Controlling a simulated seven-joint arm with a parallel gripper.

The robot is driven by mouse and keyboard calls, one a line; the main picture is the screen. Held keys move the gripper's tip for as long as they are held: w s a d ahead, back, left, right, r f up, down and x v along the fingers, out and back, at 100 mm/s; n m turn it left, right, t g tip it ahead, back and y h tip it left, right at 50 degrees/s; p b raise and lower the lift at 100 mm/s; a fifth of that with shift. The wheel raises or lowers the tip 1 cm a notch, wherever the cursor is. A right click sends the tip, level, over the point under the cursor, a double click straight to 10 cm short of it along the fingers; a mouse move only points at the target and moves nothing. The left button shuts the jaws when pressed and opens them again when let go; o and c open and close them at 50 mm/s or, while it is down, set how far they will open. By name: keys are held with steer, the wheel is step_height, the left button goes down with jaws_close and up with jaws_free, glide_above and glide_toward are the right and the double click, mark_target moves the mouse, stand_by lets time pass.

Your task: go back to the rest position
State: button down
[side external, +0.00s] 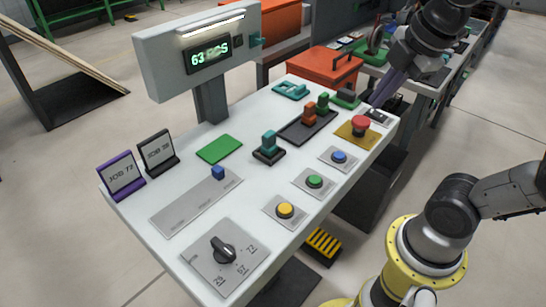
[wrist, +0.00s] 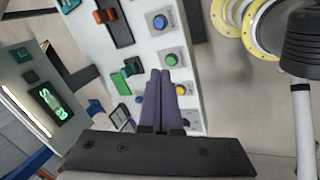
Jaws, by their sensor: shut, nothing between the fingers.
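My gripper (side external: 388,88) is at the far right end of the white control table (side external: 150,212) in the side view, by the red mushroom button (side external: 361,125) on its yellow plate. Its purple fingers are together and hold nothing. In the wrist view the closed fingers (wrist: 158,75) point across the table, near the green button (wrist: 171,60). In that view the fingers hide part of the table. I cannot tell from these frames whether the fingertips touch anything.
The table carries blue (side external: 339,157), green and yellow (side external: 285,210) buttons, a black rotary knob (side external: 223,249), a slider with a blue handle (side external: 218,173) and levers. A display (side external: 208,57) reading "63 PCS" stands behind. An orange toolbox (side external: 325,66) is beyond the table.

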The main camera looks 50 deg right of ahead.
steer(key=s+a+f+m, duration=0.1)
steer(key=f+m, duration=0.2)
steer(key=m, duration=0.3)
steer(key=s+a+f+m+t, duration=0.1)
steer(key=s+f+m, duration=0.1)
steer(key=m, duration=0.5)
steer(key=shift+s+a+f+y, duration=0.15)
steer(key=shift+a+f+y, duration=0.15)
steer(key=shift+f+y, duration=0.15)
